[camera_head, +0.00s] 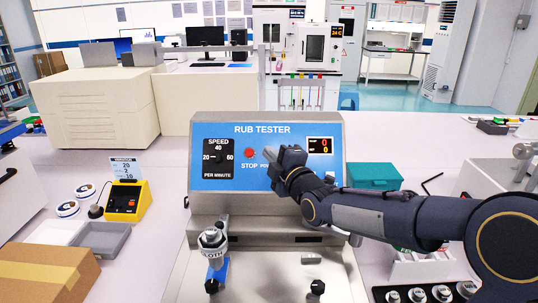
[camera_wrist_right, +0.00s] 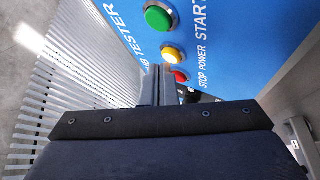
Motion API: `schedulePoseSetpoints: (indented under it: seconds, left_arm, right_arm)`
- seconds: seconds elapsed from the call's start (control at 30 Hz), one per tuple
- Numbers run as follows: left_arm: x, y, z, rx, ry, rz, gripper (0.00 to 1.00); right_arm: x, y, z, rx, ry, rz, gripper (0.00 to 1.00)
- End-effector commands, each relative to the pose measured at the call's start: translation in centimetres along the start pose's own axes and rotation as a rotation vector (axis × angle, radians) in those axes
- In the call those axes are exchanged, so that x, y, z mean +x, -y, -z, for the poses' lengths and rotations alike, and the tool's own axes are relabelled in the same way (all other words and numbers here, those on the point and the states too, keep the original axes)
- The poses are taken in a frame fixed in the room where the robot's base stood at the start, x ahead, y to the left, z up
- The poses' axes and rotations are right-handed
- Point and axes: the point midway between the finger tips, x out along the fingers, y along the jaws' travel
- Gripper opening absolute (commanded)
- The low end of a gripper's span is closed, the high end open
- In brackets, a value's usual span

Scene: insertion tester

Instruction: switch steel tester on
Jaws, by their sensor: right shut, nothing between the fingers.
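The steel tester (camera_head: 265,217) is a grey machine labelled RUB TESTER with a blue front panel (camera_head: 215,175). The head view shows its red STOP button (camera_head: 250,153), a speed dial (camera_head: 219,156) and a small display (camera_head: 320,145) reading zeros. In the right wrist view, the green button (camera_wrist_right: 159,17), yellow button (camera_wrist_right: 172,54) and red button (camera_wrist_right: 180,77) are in a row. My right gripper (camera_head: 275,163) is shut and empty in front of the panel, hiding the other buttons in the head view. Its fingertips (camera_wrist_right: 158,70) appear close to the yellow button; contact cannot be told. My left gripper is out of view.
A yellow device (camera_head: 127,202), a grey tray (camera_head: 101,238) and a cardboard box (camera_head: 45,275) stand left of the tester. A teal box (camera_head: 374,176) is at its right. A clamp fixture (camera_head: 214,245) stands at the tester's front.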

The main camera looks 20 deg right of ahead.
Motion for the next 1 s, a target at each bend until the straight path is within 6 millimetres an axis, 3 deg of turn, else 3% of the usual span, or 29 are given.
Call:
schedulePoseSetpoints:
  seconds: [0.3,0.73,1.0]
  left_arm:
    - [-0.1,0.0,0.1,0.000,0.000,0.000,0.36]
    - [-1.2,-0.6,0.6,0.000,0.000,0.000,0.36]
    - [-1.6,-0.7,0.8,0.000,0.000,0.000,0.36]
  right_arm:
    - [-0.2,-0.3,0.2,-0.001,0.000,-0.001,0.00]
    - [-3.2,-2.7,2.4,-0.001,-0.002,-0.003,0.00]
    - [-4.2,-3.1,3.1,0.000,0.000,0.000,0.00]
